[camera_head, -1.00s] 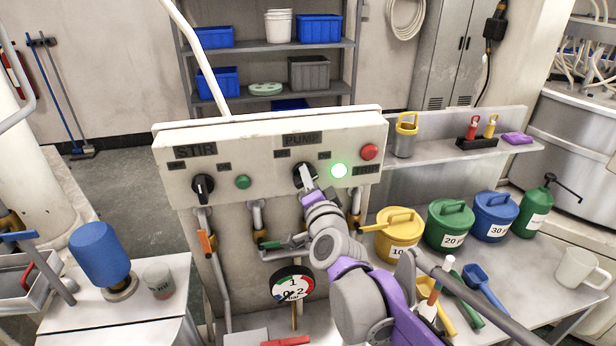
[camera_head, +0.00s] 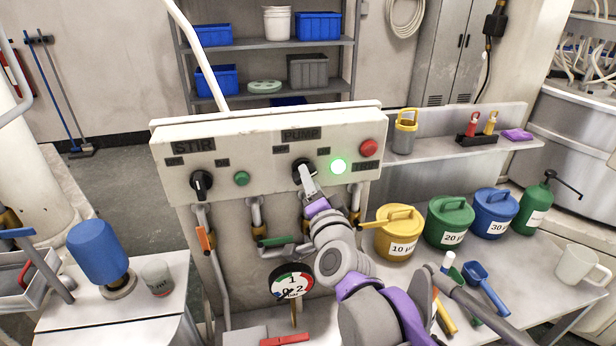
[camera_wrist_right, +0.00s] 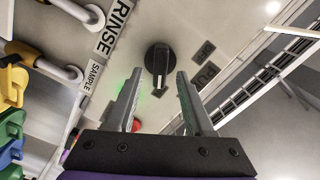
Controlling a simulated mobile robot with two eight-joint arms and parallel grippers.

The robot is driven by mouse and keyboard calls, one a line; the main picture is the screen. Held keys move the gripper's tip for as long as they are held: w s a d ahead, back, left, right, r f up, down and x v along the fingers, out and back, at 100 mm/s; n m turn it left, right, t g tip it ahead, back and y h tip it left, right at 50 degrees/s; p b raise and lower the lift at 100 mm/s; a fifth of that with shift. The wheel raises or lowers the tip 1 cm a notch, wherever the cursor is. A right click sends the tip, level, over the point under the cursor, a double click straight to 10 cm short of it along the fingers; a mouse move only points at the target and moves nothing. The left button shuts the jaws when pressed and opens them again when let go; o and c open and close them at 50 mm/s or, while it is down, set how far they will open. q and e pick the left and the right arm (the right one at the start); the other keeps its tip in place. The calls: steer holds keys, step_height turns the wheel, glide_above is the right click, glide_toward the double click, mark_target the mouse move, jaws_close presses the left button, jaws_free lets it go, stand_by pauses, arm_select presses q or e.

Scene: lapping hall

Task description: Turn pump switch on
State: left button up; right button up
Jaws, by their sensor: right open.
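The pump switch (camera_head: 303,166) is a black rotary knob under the PUMP label on the cream control panel (camera_head: 262,172). A lit green lamp (camera_head: 338,166) is to its right. My right gripper (camera_head: 307,180) is at the switch and hides its lower part in the head view. In the right wrist view the knob (camera_wrist_right: 157,60) shows with its raised grip bar, and my right gripper (camera_wrist_right: 159,72) is open, one finger to each side. No clear contact shows; the knob seems just beyond the fingertips. My left gripper is not in view.
The STIR knob (camera_head: 202,184), a green button (camera_head: 241,178) and a red button (camera_head: 369,148) share the panel. Pipes with valves and a pressure gauge (camera_head: 291,282) are below. Yellow (camera_head: 398,234), green and blue lidded pots stand on the right bench.

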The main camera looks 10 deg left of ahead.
steer(key=b+v, duration=0.1)
steer(key=v, duration=0.6)
steer(key=shift+s, duration=0.1)
